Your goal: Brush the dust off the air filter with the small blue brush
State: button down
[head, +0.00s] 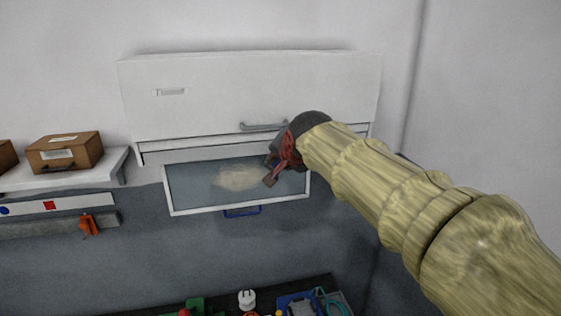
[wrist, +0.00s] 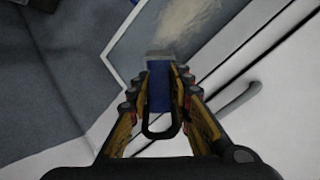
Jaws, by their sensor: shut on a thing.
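The air filter (head: 190,195) is a grey panel in a white frame below a white cabinet, in the head view. A pale tan dust patch (head: 238,178) lies on its middle; the patch also shows at the top of the wrist view (wrist: 185,22). A blue tab (head: 242,212) is at the frame's lower edge. My gripper (head: 272,171) is in front of the filter's right part. In the wrist view my gripper (wrist: 160,82) is shut on the small blue brush (wrist: 159,97), whose grey tip points toward the dust. Whether the tip touches the filter cannot be told.
The white cabinet (head: 230,95) with a grey bar handle (head: 263,126) is just above the filter. A shelf (head: 75,176) with a brown box (head: 65,152) is at left. A dark table (head: 318,281) with several small items is below.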

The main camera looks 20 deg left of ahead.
jog(key=shift+w+a, duration=0.1)
jog(key=shift+w, duration=0.05)
jog(key=shift+s+a+f+b, duration=0.3)
jog(key=shift+a+f+b, duration=0.1)
jog(key=shift+f+b, duration=0.15)
jog(key=shift+s+a+f+b, duration=0.25)
jog(key=shift+a+f+b, duration=0.15)
jog(key=shift+b, duration=0.25)
jog(key=shift+s+a+b, duration=0.35)
jog(key=shift+a, duration=0.35)
jog(key=shift+s+a+b, duration=0.3)
jog(key=shift+s+a, duration=0.05)
jog(key=shift+a, duration=0.3)
jog(key=shift+s+a+b, duration=0.4)
jog(key=shift+s+a, duration=0.05)
jog(key=shift+a, duration=0.25)
jog(key=shift+s+a+b, duration=0.4)
jog(key=shift+s+a, duration=0.05)
jog(key=shift+a, duration=0.25)
